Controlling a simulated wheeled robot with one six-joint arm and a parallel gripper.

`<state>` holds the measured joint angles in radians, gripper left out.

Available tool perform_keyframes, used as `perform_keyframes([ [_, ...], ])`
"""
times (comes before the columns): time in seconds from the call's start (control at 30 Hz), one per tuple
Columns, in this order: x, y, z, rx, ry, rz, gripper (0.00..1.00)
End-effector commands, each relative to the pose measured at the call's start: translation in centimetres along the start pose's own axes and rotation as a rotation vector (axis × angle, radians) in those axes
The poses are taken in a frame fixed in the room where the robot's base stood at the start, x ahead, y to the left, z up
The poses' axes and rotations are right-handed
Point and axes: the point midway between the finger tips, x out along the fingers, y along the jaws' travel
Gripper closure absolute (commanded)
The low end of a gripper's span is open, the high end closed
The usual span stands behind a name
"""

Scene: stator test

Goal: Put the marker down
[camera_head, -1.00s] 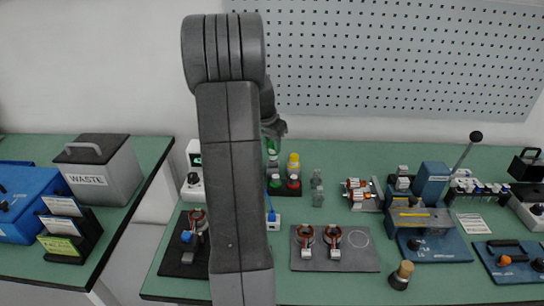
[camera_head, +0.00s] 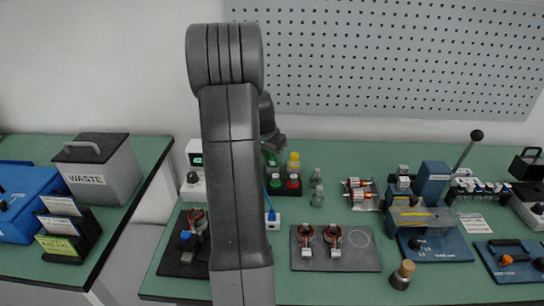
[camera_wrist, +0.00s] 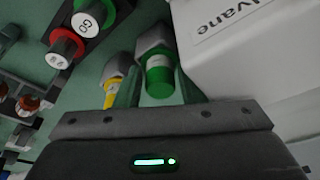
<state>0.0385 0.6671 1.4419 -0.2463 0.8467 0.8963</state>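The green marker (camera_wrist: 158,78) with a grey hexagonal end is between the two fingers of my gripper (camera_wrist: 158,92) in the wrist view. The fingers appear closed on its sides. In the head view my gripper (camera_head: 272,143) points down behind my arm, and the green marker (camera_head: 271,158) shows below it, partly hidden. A yellow marker (camera_wrist: 111,93) with a similar grey end is beside the left finger. It stands at the back of the bench in the head view (camera_head: 293,162). Whether the green marker touches the bench cannot be told.
A red-topped piece (camera_head: 293,182) and a green-topped piece (camera_head: 275,182) sit in a dark holder close in front. A white box (camera_wrist: 240,55) is close to my right finger in the wrist view. Grey pieces (camera_head: 317,195) stand to the right. My arm hides part of the bench.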

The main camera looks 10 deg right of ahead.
Motion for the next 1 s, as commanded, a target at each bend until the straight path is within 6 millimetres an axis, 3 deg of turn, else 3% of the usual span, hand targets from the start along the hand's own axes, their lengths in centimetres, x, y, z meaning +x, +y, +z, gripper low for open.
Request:
perform_keyframes([
  [0.27,-0.1,0.0,0.0,0.000,0.000,0.000,0.65],
  [0.47,-1.7,-0.1,-0.3,0.000,0.002,-0.002,0.65],
  [0.8,-9.3,-0.1,-0.3,0.000,0.003,-0.003,0.65],
  [1.0,-12.1,0.0,-0.3,-0.001,0.001,-0.001,0.65],
])
